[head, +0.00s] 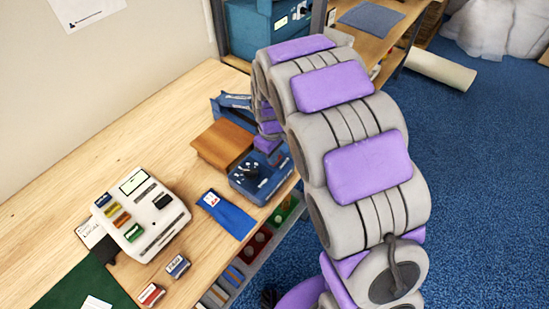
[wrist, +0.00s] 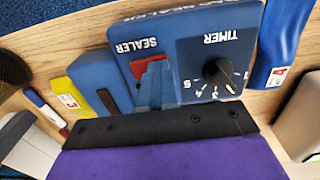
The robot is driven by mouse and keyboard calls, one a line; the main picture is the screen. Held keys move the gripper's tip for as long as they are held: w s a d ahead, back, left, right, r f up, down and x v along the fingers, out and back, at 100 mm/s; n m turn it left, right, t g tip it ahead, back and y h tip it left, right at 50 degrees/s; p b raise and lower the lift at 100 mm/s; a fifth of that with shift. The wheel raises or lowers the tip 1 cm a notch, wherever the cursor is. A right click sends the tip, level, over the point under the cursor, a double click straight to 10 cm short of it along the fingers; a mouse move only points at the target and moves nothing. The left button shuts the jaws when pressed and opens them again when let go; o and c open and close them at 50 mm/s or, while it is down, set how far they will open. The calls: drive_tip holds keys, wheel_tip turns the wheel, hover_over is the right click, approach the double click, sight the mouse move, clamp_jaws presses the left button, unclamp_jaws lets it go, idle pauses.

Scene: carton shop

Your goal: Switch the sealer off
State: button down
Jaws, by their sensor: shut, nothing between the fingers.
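The sealer is a blue box (head: 245,184) with a black timer dial, on the wooden table in the head view. In the wrist view the sealer (wrist: 188,22) appears upside down, with the labels SEALER and TIMER. A red rocker switch (wrist: 139,68) lies under the word SEALER; its on or off position cannot be told. The timer dial (wrist: 222,76) is to its right. My gripper (wrist: 158,75) is shut and empty, its fingertips over the sealer's face just beside the red switch. Whether they touch cannot be told. My arm hides the gripper in the head view.
A brown wooden block (head: 222,146) stands beside the sealer. A blue piece with a white tag (head: 230,216) lies in front of it.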

wheel_tip(320, 180, up, 7)
drive_tip(key=p, duration=0.3)
idle(0.6)
idle(0.4)
drive_tip(key=s+d+r+m, duration=0.5)
drive_tip(key=s+d+r, duration=0.35)
drive_tip(key=s, duration=0.35)
drive_tip(key=s+d+m+g, duration=0.1)
drive_tip(key=s+d+m, duration=0.1)
drive_tip(key=s, duration=0.8)
drive_tip(key=s+d+r+m, duration=0.1)
drive_tip(key=s+d+m, duration=0.2)
drive_tip(key=s, duration=0.7)
drive_tip(key=shift+d+r+g, duration=0.25)
drive_tip(key=shift+d+g, duration=0.05)
drive_tip(key=shift+g, duration=0.1)
drive_tip(key=shift+s, duration=0.1)
